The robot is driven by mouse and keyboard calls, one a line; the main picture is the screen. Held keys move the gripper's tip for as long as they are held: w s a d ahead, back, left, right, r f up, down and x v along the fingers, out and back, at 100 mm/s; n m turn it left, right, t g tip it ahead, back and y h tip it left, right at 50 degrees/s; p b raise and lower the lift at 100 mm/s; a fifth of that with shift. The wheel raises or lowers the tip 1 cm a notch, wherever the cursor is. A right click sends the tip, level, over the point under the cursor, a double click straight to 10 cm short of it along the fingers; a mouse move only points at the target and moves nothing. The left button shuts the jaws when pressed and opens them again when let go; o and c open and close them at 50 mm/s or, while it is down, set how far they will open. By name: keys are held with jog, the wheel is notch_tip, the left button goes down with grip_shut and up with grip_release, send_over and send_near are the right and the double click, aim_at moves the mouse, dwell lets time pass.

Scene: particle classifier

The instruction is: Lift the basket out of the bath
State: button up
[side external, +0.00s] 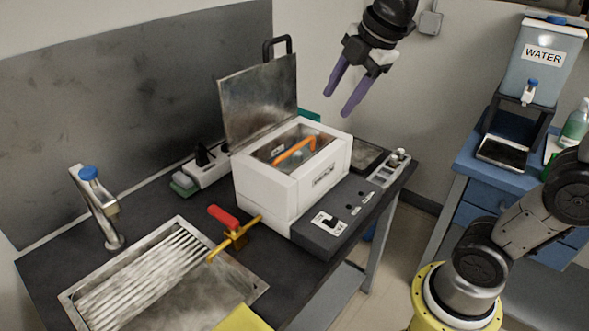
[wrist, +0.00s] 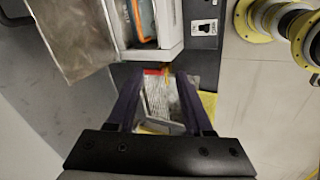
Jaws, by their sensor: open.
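The white bath (side external: 290,184) stands on the dark bench with its metal lid (side external: 258,100) raised. Inside it is the basket, whose orange handle (side external: 294,151) shows in the opening; the rest of the basket is mostly hidden by the bath walls. My gripper (side external: 342,102) is open and empty, with purple fingers, in the air above and to the right of the bath, apart from the handle. In the wrist view, my gripper's fingers (wrist: 160,100) are spread, and the bath (wrist: 163,52) with part of the orange handle (wrist: 135,22) shows at the top.
The raised lid is an upright obstacle on the bath's back left side. A ribbed metal sink (side external: 160,280), a tap (side external: 97,205) and a red-handled valve (side external: 226,218) lie to the left. A water tank (side external: 543,75) stands on the blue cabinet at right.

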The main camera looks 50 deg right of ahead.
jog(key=w+d+f+n, duration=0.1)
jog(key=w+d+n, duration=0.2)
jog(key=w, duration=0.5)
jog(key=g, duration=0.3)
send_over(294, 149)
notch_tip(294, 149, down, 16)
jog(key=shift+w+d+f, duration=0.1)
jog(key=shift+d+f, duration=0.05)
jog(key=shift+f, duration=1.45)
jog(key=shift+w+d+f, duration=0.1)
jog(key=shift+d+f, duration=0.05)
jog(key=shift+f, duration=1.4)
grip_shut()
jog(key=shift+r, duration=0.1)
